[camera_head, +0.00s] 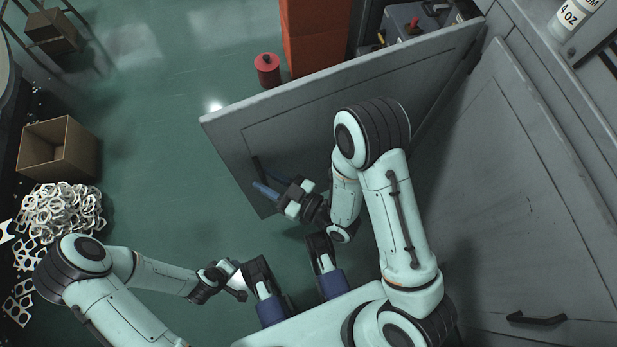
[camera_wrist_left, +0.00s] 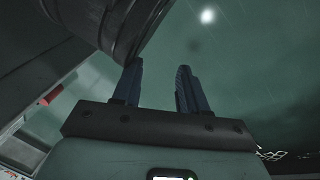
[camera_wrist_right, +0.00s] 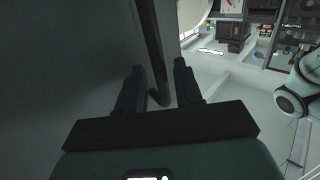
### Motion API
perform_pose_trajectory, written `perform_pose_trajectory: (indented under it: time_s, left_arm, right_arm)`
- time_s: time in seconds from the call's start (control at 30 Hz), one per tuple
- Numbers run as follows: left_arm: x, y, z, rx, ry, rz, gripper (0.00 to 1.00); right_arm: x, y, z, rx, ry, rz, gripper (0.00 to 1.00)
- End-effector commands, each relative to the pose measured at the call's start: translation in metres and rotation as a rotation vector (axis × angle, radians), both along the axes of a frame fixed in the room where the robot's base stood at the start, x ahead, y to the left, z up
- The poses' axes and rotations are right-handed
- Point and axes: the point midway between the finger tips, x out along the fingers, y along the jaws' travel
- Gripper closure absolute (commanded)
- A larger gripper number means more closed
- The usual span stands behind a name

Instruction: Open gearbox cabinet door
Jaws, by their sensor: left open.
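The grey cabinet door (camera_head: 300,120) stands swung out from the cabinet at the upper right, its free end over the floor. My right gripper (camera_head: 268,184) is at the near face of the door, beside its dark bar handle (camera_head: 256,166). In the right wrist view the handle (camera_wrist_right: 153,45) passes between the spread fingers (camera_wrist_right: 157,92), with gaps visible, so a firm grip does not show. My left gripper (camera_wrist_left: 160,85) is open and empty over the green floor; in the head view its fingers are hard to make out.
Grey items (camera_head: 405,22) show inside the cabinet behind the door. An orange-red block (camera_head: 315,38) and a red canister (camera_head: 267,70) stand beyond the door. A second grey door (camera_head: 525,170) with a handle (camera_head: 537,319) is shut at right.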

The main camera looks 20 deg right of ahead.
Motion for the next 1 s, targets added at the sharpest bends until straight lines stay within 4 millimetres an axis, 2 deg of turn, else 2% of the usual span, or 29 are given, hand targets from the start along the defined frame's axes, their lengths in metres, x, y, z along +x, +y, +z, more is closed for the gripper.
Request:
perform_pose_trajectory:
  time_s: [0.03, 0.13, 0.23, 0.47, 0.8, 1.0]
  left_arm:
    - [0.009, -0.002, 0.014, 0.001, -0.031, -0.003, 0.57]
    - [0.025, -0.006, 0.035, 0.0, -0.088, -0.007, 0.57]
    - [-0.003, -0.018, 0.046, -0.032, -0.012, -0.03, 0.57]
    - [-0.046, -0.039, 0.074, -0.088, 0.1, -0.075, 0.57]
    - [-0.072, -0.05, 0.093, -0.122, 0.174, -0.102, 0.57]
    - [-0.078, -0.053, 0.097, -0.129, 0.189, -0.108, 0.57]
  right_arm:
    - [-0.005, -0.004, 0.004, -0.001, 0.004, -0.002, 0.65]
    - [-0.014, -0.01, 0.005, 0.0, 0.006, -0.003, 0.65]
    - [-0.027, -0.02, 0.005, -0.001, 0.007, -0.003, 0.65]
    - [-0.058, -0.044, 0.004, 0.002, 0.007, -0.007, 0.65]
    - [-0.088, -0.066, 0.002, 0.002, 0.004, -0.005, 0.65]
    - [-0.096, -0.071, 0.002, 0.003, 0.001, -0.003, 0.65]
